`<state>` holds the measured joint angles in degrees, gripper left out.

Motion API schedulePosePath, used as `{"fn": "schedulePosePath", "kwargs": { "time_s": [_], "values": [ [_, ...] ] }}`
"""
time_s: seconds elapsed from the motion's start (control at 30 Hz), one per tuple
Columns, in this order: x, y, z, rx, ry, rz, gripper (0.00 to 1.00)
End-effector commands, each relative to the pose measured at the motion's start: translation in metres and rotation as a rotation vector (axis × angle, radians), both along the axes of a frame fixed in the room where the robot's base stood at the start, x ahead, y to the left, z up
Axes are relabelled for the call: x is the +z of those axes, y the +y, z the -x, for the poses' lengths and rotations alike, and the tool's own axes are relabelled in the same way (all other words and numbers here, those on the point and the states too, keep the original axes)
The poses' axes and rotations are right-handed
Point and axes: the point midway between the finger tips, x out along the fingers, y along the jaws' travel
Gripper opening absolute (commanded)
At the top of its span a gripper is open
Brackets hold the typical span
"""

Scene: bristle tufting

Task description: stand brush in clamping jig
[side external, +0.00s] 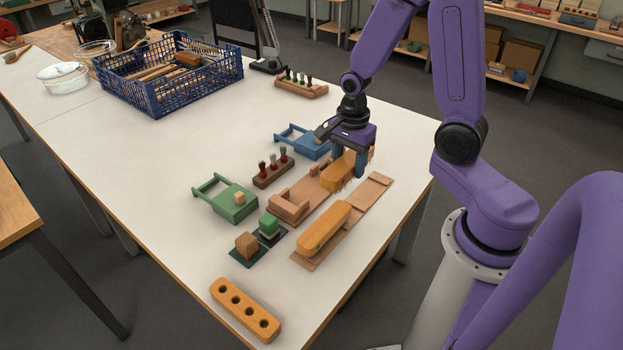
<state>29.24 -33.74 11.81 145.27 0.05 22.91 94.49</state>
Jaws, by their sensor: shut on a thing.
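My gripper (349,167) points down over the right part of the table, shut on a rounded orange wooden brush body (336,176). The brush body is above or on the far part of a tan wooden jig (290,206); I cannot tell if it touches the jig. The jig has raised blocks at its near end. My gripper hides part of the brush body and the jig's far end. A second orange brush body (325,229) lies on a flat tan board (371,195) nearer the camera. A third orange bar (245,308) with several holes lies at the table's front.
A green tray with handle (231,204), a blue one (309,146), a tuft rack (273,171), a bristle block (247,243) and a green-topped block (269,226) stand close by. A second rack (301,88) and blue crate (168,97) are behind. The table's left middle is clear.

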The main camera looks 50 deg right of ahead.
Motion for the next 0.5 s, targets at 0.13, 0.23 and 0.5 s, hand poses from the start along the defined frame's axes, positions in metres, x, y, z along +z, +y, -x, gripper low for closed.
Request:
{"fn": "schedulePosePath", "kwargs": {
  "time_s": [0.13,0.23,0.5],
  "values": [
    [-0.004,-0.001,-0.008,-0.001,0.0,0.0,0.16],
    [-0.009,-0.003,-0.019,-0.001,0.001,0.0,0.16],
    [-0.027,-0.009,-0.058,0.0,0.001,0.0,0.16]
  ]
}}
